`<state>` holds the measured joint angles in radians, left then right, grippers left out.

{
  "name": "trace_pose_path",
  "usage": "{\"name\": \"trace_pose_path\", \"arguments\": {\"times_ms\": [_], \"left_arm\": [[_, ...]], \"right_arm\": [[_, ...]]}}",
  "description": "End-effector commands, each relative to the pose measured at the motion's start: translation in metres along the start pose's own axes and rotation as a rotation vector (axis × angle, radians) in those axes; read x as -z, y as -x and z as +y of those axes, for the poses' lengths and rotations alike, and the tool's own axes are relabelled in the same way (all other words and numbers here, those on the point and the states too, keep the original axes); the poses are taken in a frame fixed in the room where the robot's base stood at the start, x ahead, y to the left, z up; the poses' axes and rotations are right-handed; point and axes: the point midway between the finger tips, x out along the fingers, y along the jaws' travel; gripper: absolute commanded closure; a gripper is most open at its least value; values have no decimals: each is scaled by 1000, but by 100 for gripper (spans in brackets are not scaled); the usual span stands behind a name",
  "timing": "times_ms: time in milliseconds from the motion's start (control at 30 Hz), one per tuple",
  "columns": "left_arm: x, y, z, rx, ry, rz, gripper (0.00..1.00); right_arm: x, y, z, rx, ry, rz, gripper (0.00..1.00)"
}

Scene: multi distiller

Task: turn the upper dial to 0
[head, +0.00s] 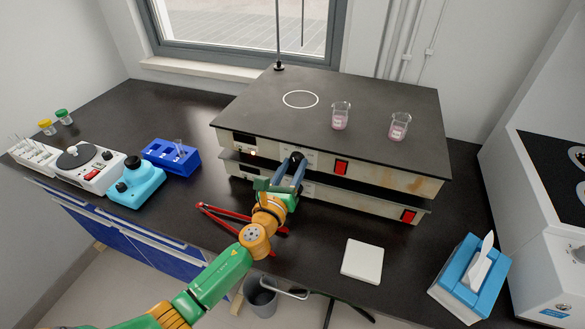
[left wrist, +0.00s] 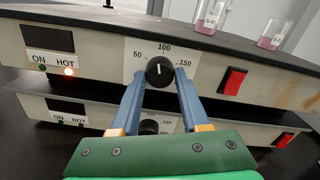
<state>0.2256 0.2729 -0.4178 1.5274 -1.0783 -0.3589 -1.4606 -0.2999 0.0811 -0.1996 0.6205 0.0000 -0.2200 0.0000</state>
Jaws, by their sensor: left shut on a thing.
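The upper dial (left wrist: 159,71) is a round black knob with a short white mark pointing roughly up, near the 100 on its scale. It sits on the front of the upper hot plate (left wrist: 90,50). In the head view the dial (head: 297,156) is partly covered by my gripper. My left gripper (left wrist: 160,84) is shut on the dial, one blue finger on each side; it also shows in the head view (head: 289,170). The lower dial (left wrist: 149,127) is partly hidden behind the gripper. My right gripper is not in view.
Red switches (head: 341,167) are at the right of both plate fronts. Two beakers (head: 340,116) of pink liquid stand on top. A red tool (head: 222,217) lies below my arm. A white pad (head: 362,261), tissue box (head: 470,277) and blue rack (head: 171,157) stand on the bench.

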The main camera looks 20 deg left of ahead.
Motion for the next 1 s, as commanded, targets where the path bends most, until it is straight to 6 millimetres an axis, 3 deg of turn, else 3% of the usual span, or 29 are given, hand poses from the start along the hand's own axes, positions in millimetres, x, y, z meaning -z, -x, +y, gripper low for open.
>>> {"name": "trace_pose_path", "arguments": {"times_ms": [1000], "left_arm": [[-2,0,-2,2,965,-3,100]], "right_arm": [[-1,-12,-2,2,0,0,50]]}}
